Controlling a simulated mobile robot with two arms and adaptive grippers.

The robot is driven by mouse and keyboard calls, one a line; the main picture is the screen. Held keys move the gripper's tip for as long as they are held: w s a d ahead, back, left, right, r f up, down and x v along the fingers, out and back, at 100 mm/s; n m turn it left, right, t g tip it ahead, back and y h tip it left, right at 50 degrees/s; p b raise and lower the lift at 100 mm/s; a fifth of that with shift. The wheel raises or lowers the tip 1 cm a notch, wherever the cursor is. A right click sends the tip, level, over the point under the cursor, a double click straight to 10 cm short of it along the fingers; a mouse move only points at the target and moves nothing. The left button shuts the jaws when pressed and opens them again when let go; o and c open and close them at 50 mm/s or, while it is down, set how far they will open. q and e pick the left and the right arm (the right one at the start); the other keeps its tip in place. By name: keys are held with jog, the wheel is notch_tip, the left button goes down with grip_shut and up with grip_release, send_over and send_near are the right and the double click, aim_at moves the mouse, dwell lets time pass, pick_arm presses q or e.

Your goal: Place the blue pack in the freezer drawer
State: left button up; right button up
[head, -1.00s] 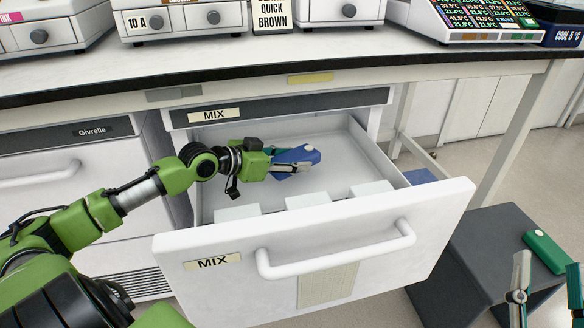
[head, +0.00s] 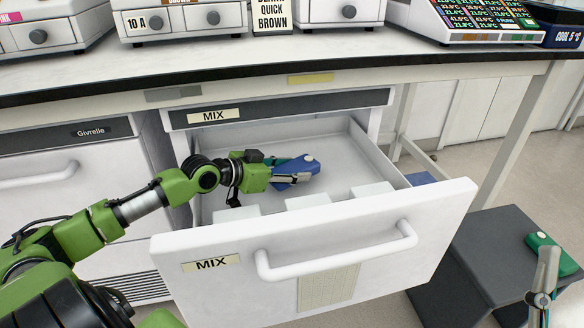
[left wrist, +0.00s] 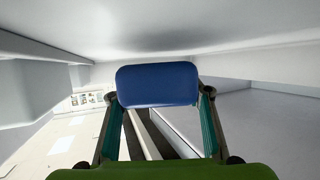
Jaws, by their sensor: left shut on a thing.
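The blue pack (head: 297,172) is inside the open freezer drawer (head: 420,225), which is labelled MIX. My left gripper (head: 290,170) is shut on the pack and reaches in over the drawer's left side. In the left wrist view the pack (left wrist: 157,85) sits between the two fingers of the left gripper (left wrist: 158,92). I cannot tell whether the pack touches the drawer floor. My right gripper (head: 543,298) shows only in part at the lower right, away from the drawer, and its jaws are unclear.
Several white boxes (head: 307,201) stand along the inside of the drawer front. The bench top (head: 300,62) with machines overhangs the drawer. A dark grey stand (head: 470,262) at the right carries a green pack (head: 552,254). The back right of the drawer floor is clear.

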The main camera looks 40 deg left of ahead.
aim_at(294, 166)
pick_arm(q)
jog(key=o, duration=1.4)
jog(key=shift+r, duration=0.55)
jog(key=shift+s+r, duration=0.1)
jog(key=shift+s, duration=0.1)
jog(key=p+v, duration=0.2)
jog(key=v, duration=0.1)
jog(key=shift+s+r, duration=0.1)
jog(key=shift+s, duration=0.15)
jog(key=p+v, duration=0.1)
jog(key=v, duration=0.2)
jog(key=shift+a, duration=0.1)
jog(key=shift+s+a+r, duration=0.1)
jog(key=shift+s, duration=0.1)
pick_arm(e)
jog(key=w+d+f+g+h, duration=0.1)
jog(key=w+f+g+h, duration=0.2)
jog(key=f+g, duration=0.6)
jog(key=shift+w+f, duration=0.4)
jog(key=shift+f, duration=3.6)
jog(key=shift+d, duration=0.1)
